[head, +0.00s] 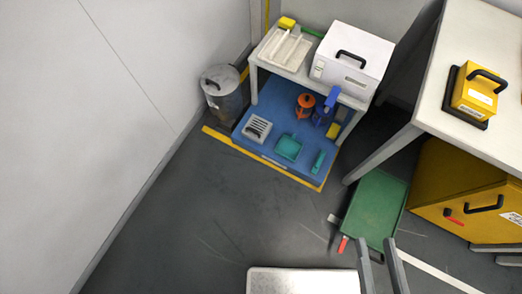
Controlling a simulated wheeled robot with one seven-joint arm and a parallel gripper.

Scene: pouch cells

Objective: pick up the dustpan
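A teal dustpan (289,147) lies on the blue mat or low platform under a small white table. Its square pan faces up, and no object covers it. A narrow teal piece (319,160), possibly a brush, lies apart from it to the right. I cannot make out my gripper in the head view, so its place relative to the dustpan does not show.
The blue platform (258,153) also bears a grey slotted box (257,128), an orange item (305,103) and a blue item (325,108). A bin (222,92) stands left.

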